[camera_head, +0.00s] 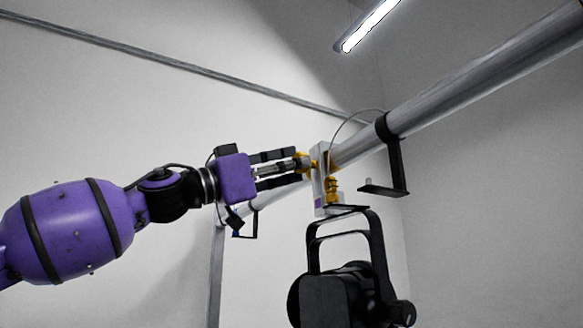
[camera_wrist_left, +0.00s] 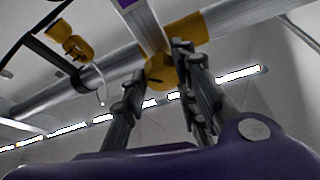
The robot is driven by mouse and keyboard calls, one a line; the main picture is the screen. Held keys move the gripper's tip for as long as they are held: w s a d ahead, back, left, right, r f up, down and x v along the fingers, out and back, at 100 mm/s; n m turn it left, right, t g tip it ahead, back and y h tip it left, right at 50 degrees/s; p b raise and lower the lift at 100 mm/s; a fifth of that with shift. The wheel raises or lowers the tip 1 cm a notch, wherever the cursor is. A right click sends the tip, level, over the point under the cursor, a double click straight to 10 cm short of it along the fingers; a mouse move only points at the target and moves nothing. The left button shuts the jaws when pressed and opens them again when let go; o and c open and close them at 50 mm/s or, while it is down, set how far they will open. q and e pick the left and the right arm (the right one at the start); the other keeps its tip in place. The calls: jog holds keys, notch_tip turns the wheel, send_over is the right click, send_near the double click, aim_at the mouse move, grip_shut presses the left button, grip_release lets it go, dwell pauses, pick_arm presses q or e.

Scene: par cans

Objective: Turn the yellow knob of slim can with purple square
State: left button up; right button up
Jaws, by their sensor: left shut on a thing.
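The slim can (camera_head: 345,295) is a black lamp hanging below a sloping metal pipe. Its pale clamp (camera_head: 319,180) bears a small purple square (camera_head: 318,203) low down; a purple patch also shows at the top of the left wrist view (camera_wrist_left: 126,3). A yellow knob (camera_head: 305,161) sits on the clamp's left side, level with the pipe. My left gripper (camera_head: 297,164) reaches it from the left and is shut on it. In the left wrist view the knob (camera_wrist_left: 161,73) lies between the fingertips (camera_wrist_left: 160,80), partly covered by them. My right gripper is not in view.
The pipe (camera_head: 465,85) runs up to the right, with a black bracket (camera_head: 396,155) close right of the clamp. More yellow parts (camera_head: 333,188) sit on the clamp's right side. A thin cable (camera_head: 345,122) arches above. Open air lies left of the can.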

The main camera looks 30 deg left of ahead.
pick_arm(q)
jog(key=n+g+y+p, duration=0.1)
jog(key=n+y, duration=0.1)
jog(key=n, duration=0.9)
jog(key=r+n+g+y+p, duration=0.1)
jog(key=n+y+p, duration=0.1)
jog(key=n, duration=0.9)
jog(key=n+g+y+p, duration=0.1)
jog(key=n+y+p, duration=0.1)
jog(key=n, duration=1)
jog(key=shift+a+r+y, duration=0.25)
jog(key=shift+r+y, duration=0.15)
jog(key=shift+y, duration=0.5)
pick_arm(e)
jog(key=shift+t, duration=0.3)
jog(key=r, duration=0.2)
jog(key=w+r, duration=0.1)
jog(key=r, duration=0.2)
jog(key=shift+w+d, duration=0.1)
pick_arm(q)
jog(key=shift+r, duration=0.1)
